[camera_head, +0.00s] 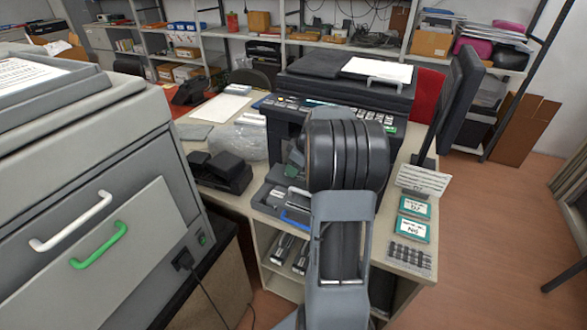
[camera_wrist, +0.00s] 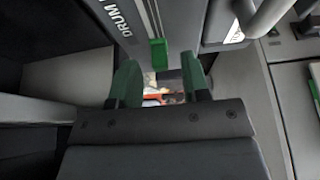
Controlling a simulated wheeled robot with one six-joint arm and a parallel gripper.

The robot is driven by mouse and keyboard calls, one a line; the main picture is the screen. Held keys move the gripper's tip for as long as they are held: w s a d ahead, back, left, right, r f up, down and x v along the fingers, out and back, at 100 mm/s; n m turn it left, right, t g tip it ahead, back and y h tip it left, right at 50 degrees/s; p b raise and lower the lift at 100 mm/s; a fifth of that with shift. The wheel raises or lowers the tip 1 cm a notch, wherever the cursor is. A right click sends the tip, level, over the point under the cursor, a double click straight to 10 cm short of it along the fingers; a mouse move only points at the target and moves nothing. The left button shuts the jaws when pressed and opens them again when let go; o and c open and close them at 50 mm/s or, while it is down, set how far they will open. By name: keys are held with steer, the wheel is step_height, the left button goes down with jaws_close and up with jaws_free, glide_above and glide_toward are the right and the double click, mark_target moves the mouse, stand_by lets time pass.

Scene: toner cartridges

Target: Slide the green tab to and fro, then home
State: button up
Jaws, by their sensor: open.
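The green tab (camera_wrist: 158,54) shows in the wrist view, on the edge of a grey drum part (camera_wrist: 172,22) with partly visible "DRUM" lettering. My gripper (camera_wrist: 160,78) is open, with one green-padded finger on each side of the tab's line. The tab lies ahead of the gap, close to the fingertips; whether either finger touches it I cannot tell. In the head view my arm and wrist block the front of the dark printer (camera_head: 325,98), and the tab is hidden there.
A large grey machine (camera_head: 85,150) with white and green handles stands at the left. Green-edged cards (camera_head: 414,207) lie on the desk at the right. A black device (camera_head: 222,172) sits left of my arm.

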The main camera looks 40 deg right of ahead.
steer(key=shift+w+a+f, duration=0.1)
steer(key=shift+w+f, duration=0.1)
steer(key=shift+f, duration=0.4)
jaws_close()
